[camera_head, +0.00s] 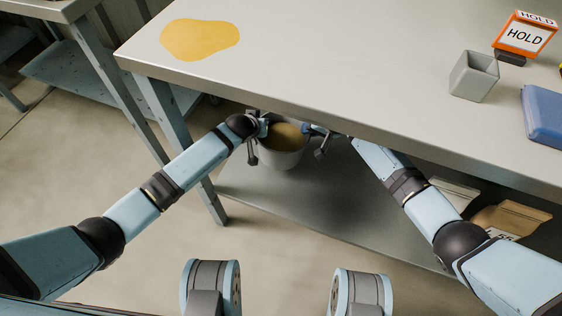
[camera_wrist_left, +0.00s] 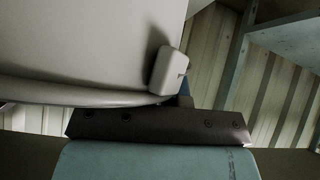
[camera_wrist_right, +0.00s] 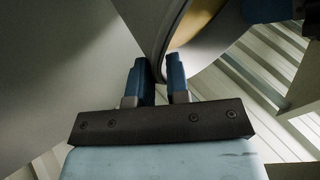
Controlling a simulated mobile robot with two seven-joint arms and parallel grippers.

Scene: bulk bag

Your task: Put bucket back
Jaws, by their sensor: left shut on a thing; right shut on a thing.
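A pale grey bucket (camera_head: 283,158) with tan contents (camera_head: 285,135) is at the table's front edge, above the lower shelf. I cannot tell whether its base touches the shelf. My left gripper (camera_head: 264,128) is shut on the bucket's left side. In the left wrist view the bucket wall (camera_wrist_left: 80,45) and a lug (camera_wrist_left: 166,72) hide most of the fingers. My right gripper (camera_head: 310,130) is shut on the bucket's right side. In the right wrist view its blue fingers (camera_wrist_right: 159,80) stand on either side of the bucket's rim.
The grey table (camera_head: 330,70) has a yellow patch (camera_head: 200,39), a grey square cup (camera_head: 473,76), an orange HOLD sign (camera_head: 525,37) and a blue item (camera_head: 545,115) on top. Bags (camera_head: 510,218) lie on the right of the lower shelf (camera_head: 330,205). The shelf's left part looks clear.

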